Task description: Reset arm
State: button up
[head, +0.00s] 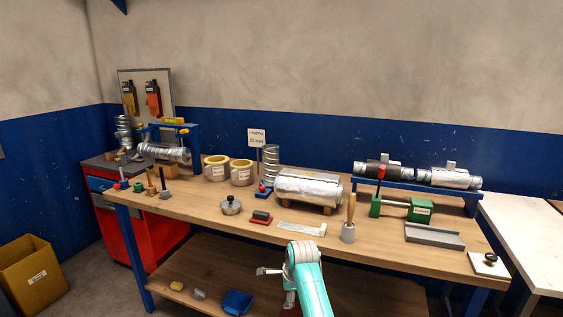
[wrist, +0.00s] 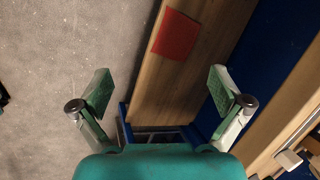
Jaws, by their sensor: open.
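My gripper (wrist: 160,90) is open and empty in the wrist view, its two green-padded fingers spread wide. Below it in that view are the grey floor and a wooden shelf with a flat red piece (wrist: 175,35) on it. In the head view my turquoise arm (head: 308,278) rises at the bottom centre, in front of the workbench (head: 385,240). The gripper's fingertips do not show clearly there.
A blue tray (head: 238,301) lies on the lower shelf. A cardboard box (head: 34,276) stands at left.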

jog(key=s+d+f+n+t, duration=0.1)
jog(key=s+d+f, duration=0.1)
jog(key=s+f, duration=0.3)
jog(key=s+d+f+n+t, duration=0.1)
jog(key=s+d+f, duration=0.15)
jog(key=f, duration=0.55)
jog(key=s+d+f+n+t, duration=0.1)
jog(key=s+d+f+n, duration=0.15)
jog(key=s, duration=0.65)
jog(key=s+d+f+n+t, duration=0.1)
jog(key=s+d+f+n, duration=0.2)
jog(key=s, duration=0.6)
jog(key=s+d+f+n+t, duration=0.15)
jog(key=s+f, duration=0.25)
jog(key=s, duration=0.5)
jog(key=s+d+r+n+t+h, duration=0.1)
jog(key=s+d+r+n+t, duration=0.15)
jog(key=s, duration=0.95)
jog(key=s+d+r+n+t, duration=0.1)
jog(key=s+r+n, duration=0.1)
jog(key=s+r, duration=0.8)
jog(key=s+d+r+n+t+h, duration=0.1)
jog(key=s+d+r+n, duration=0.1)
jog(key=s+r, duration=0.8)
notch_tip(320, 180, up, 5)
jog(key=shift+s+f+n+t, duration=0.1)
jog(key=shift+s+n+t, duration=0.2)
jog(key=shift+n, duration=0.45)
